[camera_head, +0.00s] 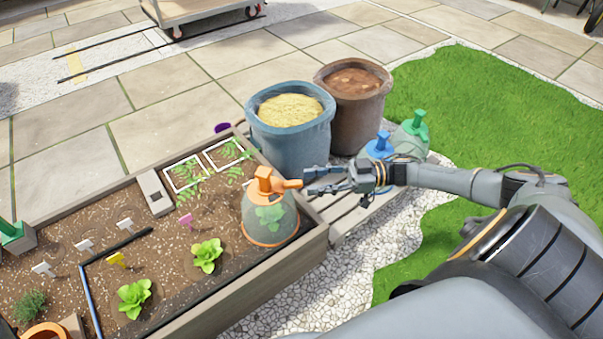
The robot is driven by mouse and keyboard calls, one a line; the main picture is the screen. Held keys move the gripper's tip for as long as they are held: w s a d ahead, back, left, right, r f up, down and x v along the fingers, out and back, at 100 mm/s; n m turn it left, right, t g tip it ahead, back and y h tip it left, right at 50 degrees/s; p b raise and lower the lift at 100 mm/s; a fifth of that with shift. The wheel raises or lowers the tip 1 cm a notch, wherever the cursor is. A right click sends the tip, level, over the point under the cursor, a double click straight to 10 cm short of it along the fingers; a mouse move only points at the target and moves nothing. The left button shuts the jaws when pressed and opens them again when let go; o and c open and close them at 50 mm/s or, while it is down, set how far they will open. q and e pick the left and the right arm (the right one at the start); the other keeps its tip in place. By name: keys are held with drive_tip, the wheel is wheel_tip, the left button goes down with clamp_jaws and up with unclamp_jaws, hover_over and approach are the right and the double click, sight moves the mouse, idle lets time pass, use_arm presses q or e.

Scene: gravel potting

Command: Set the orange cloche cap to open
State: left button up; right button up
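The orange cloche cap (264,184) sits on top of a clear, dome-shaped cloche (268,216) with an orange bottom rim. The cloche stands at the right end of the planter bed, over a green plant. The cap has an upright knob and a tab pointing right. My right gripper (306,182) comes in from the right, fingers apart, one above the other. The tab's tip is at the mouth between the fingertips; I cannot tell whether they touch it. My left gripper is not in view.
A blue tub of yellow material (290,140) and a brown tub of soil (352,105) stand behind. Blue-capped (380,146) and green-capped (415,130) cloches are behind my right wrist.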

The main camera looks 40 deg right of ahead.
drive_tip(key=v, duration=0.7)
drive_tip(key=shift+s+d, duration=0.15)
drive_tip(key=shift+d, duration=0.05)
